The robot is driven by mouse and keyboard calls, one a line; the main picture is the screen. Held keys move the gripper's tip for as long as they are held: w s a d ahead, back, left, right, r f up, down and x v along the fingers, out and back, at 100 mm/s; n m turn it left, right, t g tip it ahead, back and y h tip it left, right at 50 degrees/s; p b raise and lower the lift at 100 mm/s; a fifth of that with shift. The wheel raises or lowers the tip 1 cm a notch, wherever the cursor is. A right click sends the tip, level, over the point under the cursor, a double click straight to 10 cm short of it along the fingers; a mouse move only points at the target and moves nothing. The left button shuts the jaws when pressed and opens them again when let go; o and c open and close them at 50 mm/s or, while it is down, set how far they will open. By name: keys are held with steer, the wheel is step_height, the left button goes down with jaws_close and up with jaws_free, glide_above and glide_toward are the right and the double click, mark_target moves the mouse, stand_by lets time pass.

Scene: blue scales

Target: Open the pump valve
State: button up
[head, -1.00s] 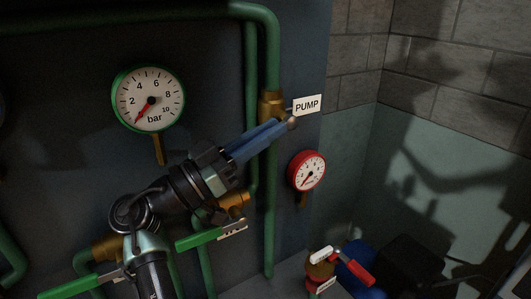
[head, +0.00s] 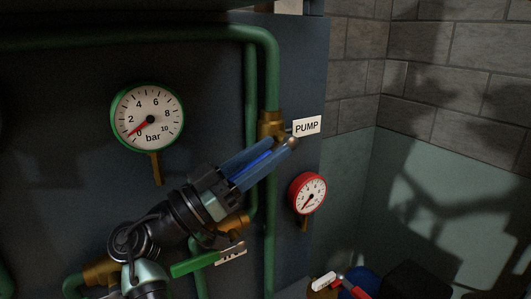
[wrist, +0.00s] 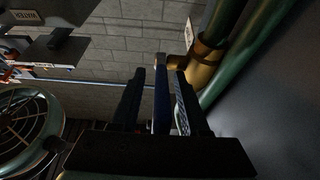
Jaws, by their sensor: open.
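The pump valve is a brass body (head: 272,125) on a green vertical pipe, next to a white PUMP label (head: 307,126). Its blue lever (head: 253,167) runs down and left from a metal knob (head: 291,142) near the valve. My gripper (head: 272,150) is open, with its fingers along both sides of the lever. In the wrist view, the lever (wrist: 161,98) stands between the dark fingers of my gripper (wrist: 158,80), with a gap on the left side. The brass valve (wrist: 205,62) shows beyond, at the upper right. Contact with the right finger cannot be told.
A green-rimmed gauge (head: 148,118) and a red-rimmed gauge (head: 307,193) are near my arm. A green lever (head: 194,263) lies below my gripper, and a red lever (head: 354,288) is at the bottom. A round fan-like grille (wrist: 28,125) is at the wrist view's left.

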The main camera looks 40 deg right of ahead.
steer(key=shift+a+f, duration=0.15)
steer(key=w+a+b, duration=0.3)
steer(key=a+b, duration=0.1)
steer(key=a, duration=0.8)
steer(key=shift+a, duration=0.25)
